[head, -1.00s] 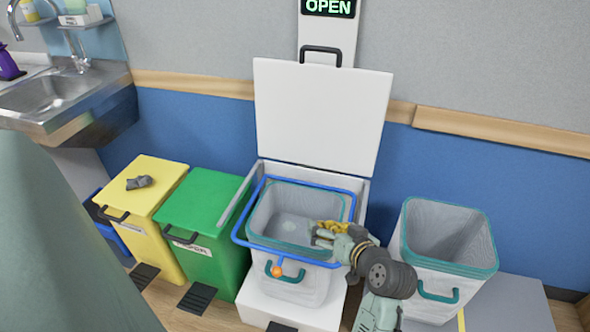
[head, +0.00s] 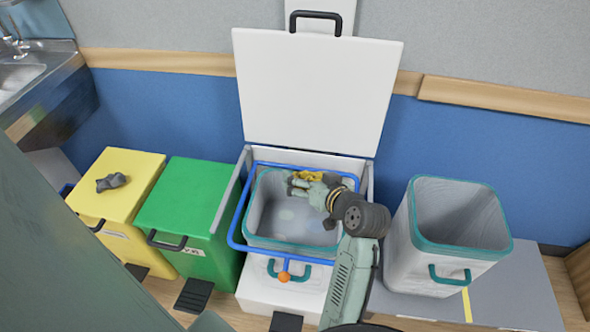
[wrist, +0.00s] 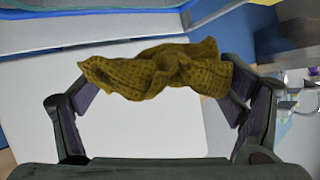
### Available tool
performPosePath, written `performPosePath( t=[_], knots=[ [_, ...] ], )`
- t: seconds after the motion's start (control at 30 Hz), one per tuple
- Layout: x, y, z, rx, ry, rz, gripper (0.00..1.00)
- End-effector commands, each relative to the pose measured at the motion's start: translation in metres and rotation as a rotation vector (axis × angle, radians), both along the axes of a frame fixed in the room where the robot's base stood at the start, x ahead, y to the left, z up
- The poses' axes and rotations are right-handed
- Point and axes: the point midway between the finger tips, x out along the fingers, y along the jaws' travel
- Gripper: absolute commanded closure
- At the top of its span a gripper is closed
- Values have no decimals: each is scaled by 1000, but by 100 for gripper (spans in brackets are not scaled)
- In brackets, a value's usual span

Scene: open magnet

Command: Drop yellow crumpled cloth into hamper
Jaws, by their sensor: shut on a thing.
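The yellow crumpled cloth (wrist: 160,70) is held between the two fingers of my gripper (wrist: 165,85) in the wrist view. In the head view the cloth (head: 308,175) shows at the tip of my gripper (head: 300,183), over the back part of the hamper opening. The hamper (head: 262,238) is a grey-white bin with a teal rim, framed by a blue bar and set in a white box with its lid raised. Whether the cloth is below the rim is hard to tell.
A second teal-rimmed bin (head: 430,248) stands to the right on a grey platform. The raised white lid (head: 312,90) is close behind my gripper.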

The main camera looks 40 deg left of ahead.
Motion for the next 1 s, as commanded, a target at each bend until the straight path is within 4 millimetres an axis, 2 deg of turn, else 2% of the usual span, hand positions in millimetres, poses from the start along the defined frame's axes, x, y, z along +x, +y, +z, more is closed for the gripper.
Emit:
performPosePath(
  t=[0.27,0.7,1.0],
  knots=[
    [0,0,-6,0,1,0,24],
    [0,0,-56,0,0,0,24],
    [0,0,-60,0,0,0,24]
  ],
)
